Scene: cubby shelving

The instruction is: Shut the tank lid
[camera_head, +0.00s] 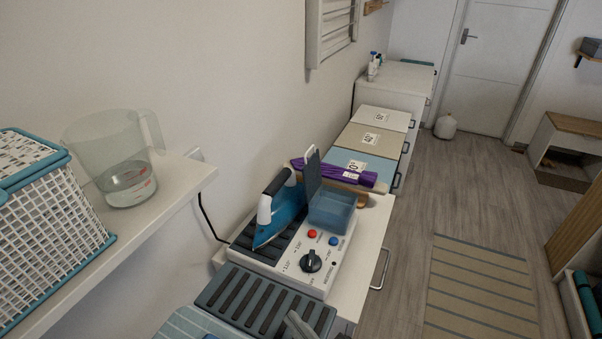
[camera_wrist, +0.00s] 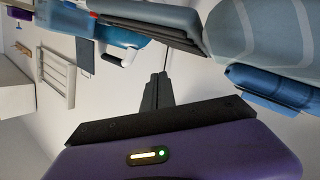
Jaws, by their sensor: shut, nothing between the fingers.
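The tank (camera_head: 333,212) is a translucent blue box on the right part of the white ironing station (camera_head: 330,262). Its dark grey lid (camera_head: 313,172) stands up, open, along the tank's left side. In the wrist view a dark flat panel (camera_wrist: 85,56) at upper left looks like the lid, near the blue iron (camera_wrist: 100,28). My gripper (camera_wrist: 160,77) shows in the wrist view with its dark fingers together and empty, apart from the panel. I cannot make it out surely in the head view.
The iron (camera_head: 282,205) stands left of the lid on a ribbed rest. A black knob (camera_head: 311,261) and red and blue buttons are in front of the tank. A purple bundle (camera_head: 340,173) lies behind. A clear jug (camera_head: 127,172) stands on the left shelf.

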